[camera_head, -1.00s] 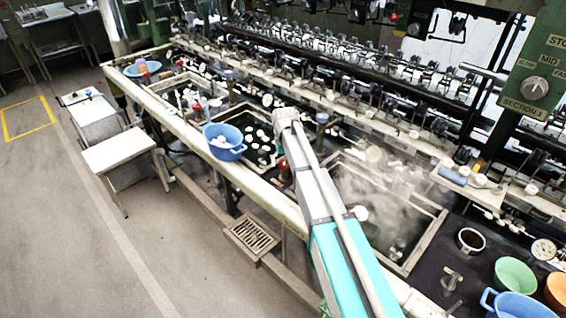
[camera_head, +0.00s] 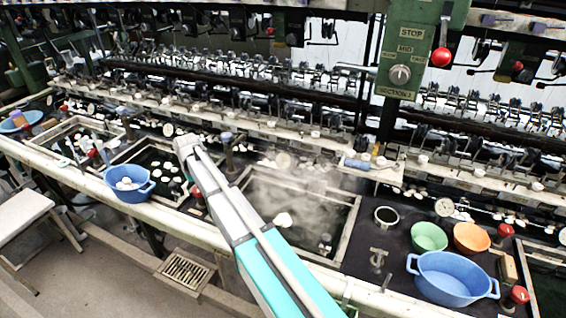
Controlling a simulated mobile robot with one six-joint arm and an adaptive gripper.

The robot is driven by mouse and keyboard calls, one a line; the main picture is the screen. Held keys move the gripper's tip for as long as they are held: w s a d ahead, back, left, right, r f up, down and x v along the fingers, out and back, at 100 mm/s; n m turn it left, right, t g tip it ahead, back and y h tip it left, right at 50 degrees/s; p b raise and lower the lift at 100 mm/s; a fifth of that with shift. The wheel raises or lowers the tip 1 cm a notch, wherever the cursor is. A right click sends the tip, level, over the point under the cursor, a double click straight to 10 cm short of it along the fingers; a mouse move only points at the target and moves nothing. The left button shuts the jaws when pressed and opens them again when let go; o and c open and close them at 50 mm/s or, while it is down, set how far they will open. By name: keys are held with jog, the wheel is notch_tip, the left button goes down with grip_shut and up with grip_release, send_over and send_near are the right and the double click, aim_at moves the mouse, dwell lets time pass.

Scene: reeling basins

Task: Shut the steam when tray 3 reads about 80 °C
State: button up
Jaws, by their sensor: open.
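A framed tray (camera_head: 349,232) of dark water stands at the middle of the bench, with steam rising over it. I see no number on it, so I cannot tell whether it is tray 3. A round dial (camera_head: 283,160) stands at its back edge and another dial (camera_head: 444,207) is to its right. Both are too small to read. A grey T-shaped handle (camera_head: 378,257) stands on the dark top right of the steaming tray, and red knobs (camera_head: 519,294) stand further right. My arm reaches up over the bench left of the steaming tray. My gripper cannot be made out.
A blue two-handled basin (camera_head: 450,280), a green bowl (camera_head: 429,237) and an orange bowl (camera_head: 471,237) stand at right. A blue colander (camera_head: 129,184) with white cocoons is at left. A green control box (camera_head: 408,50) hangs above. A floor grate (camera_head: 185,272) lies in front.

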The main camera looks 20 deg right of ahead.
dwell(0.4)
notch_tip(320, 180, up, 14)
jog(key=n+p, duration=1.2)
jog(key=p, duration=0.2)
jog(key=shift+f, duration=0.15)
notch_tip(320, 180, down, 14)
jog(key=b, duration=1.3)
jog(key=shift+r+b, duration=0.25)
jog(key=shift+b, duration=0.1)
jog(key=c, duration=1.2)
